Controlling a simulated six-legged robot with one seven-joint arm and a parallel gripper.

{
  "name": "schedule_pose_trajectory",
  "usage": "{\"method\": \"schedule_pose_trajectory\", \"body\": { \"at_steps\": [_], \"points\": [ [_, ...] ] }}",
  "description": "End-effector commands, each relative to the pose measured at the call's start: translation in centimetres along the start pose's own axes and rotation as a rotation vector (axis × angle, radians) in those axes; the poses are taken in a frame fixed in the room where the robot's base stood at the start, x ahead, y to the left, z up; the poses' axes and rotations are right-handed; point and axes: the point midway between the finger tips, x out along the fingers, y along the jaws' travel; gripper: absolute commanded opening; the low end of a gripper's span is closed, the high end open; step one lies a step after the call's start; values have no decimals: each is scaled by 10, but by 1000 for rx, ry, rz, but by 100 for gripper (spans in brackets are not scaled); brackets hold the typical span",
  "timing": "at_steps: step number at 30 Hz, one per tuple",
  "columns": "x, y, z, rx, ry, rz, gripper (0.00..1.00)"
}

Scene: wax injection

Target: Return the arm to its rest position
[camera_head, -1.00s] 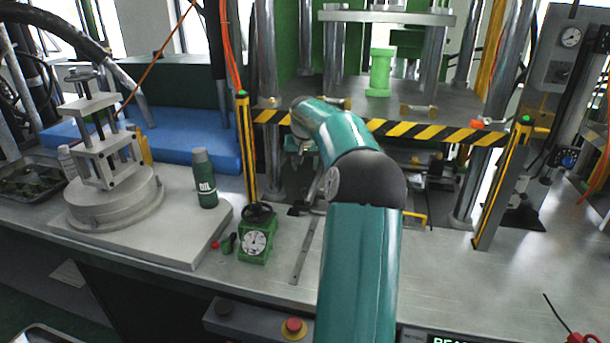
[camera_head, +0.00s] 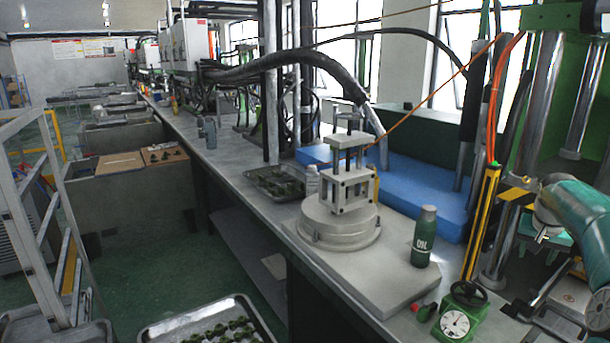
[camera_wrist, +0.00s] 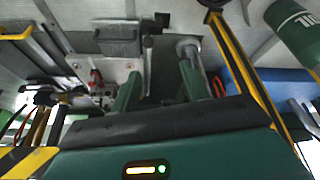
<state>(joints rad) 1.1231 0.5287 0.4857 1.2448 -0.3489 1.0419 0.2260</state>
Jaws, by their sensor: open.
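My teal arm (camera_head: 585,212) is at the right edge of the head view, bent in front of the press, and much of it is out of the picture. My gripper (camera_wrist: 158,78) shows in the wrist view as two green fingers standing apart. I see nothing held between them. The fingers point toward the metal parts of the press area. The head view does not clearly show the fingertips.
A green oil bottle (camera_head: 424,237) and a green gauge (camera_head: 460,318) stand near the arm. A yellow-black post (camera_head: 480,222) rises beside it. A white fixture (camera_head: 340,222) sits left of the bottle. A parts tray (camera_head: 160,333) lies lower down. The floor at left is partly open.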

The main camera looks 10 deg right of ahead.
Motion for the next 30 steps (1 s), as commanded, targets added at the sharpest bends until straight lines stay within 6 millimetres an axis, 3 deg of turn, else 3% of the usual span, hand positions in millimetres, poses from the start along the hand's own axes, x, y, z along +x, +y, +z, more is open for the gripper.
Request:
{"method": "schedule_pose_trajectory", "body": {
  "at_steps": [1, 6, 9, 13, 18, 21, 30],
  "points": [
    [-15, -25, 8, -44, 7, -1, 45],
    [-67, -107, 62, -204, 21, -4, 45],
    [-96, -144, 102, -289, 32, -12, 45],
    [-131, -178, 158, -386, 50, -30, 45],
    [-168, -202, 235, -493, 74, -73, 45],
    [-184, -207, 282, -547, 87, -110, 45],
    [-203, -194, 415, -692, 109, -272, 45]
  ]
}}
